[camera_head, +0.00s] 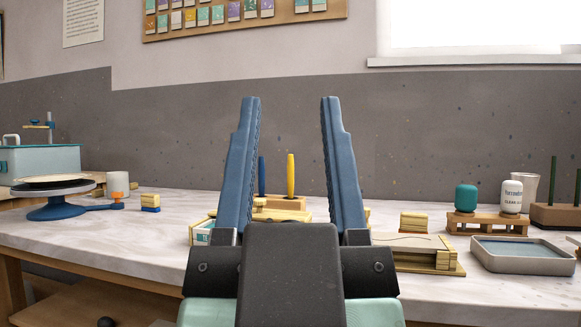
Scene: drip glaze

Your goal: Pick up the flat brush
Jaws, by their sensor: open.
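My gripper (290,103) is in the middle foreground with its two blue fingers pointing up and spread wide apart. Nothing is between the fingertips. Beyond it, a wooden block (286,202) on the table holds an upright blue handle (262,176) and an upright yellow handle (291,175). Both handles appear between my fingers, farther back than the gripper. They may be brush handles, but no bristles show, so I cannot tell which, if either, is the flat brush. My gripper and fingers hide part of the table around the block.
The pale table (150,225) carries a blue turntable (62,208) at left. At right are a teal jar (466,198), a white jar (511,197), a grey tray (521,263) and a brown block (560,217) with upright green rods. Wooden stacks (430,260) stand right of my gripper.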

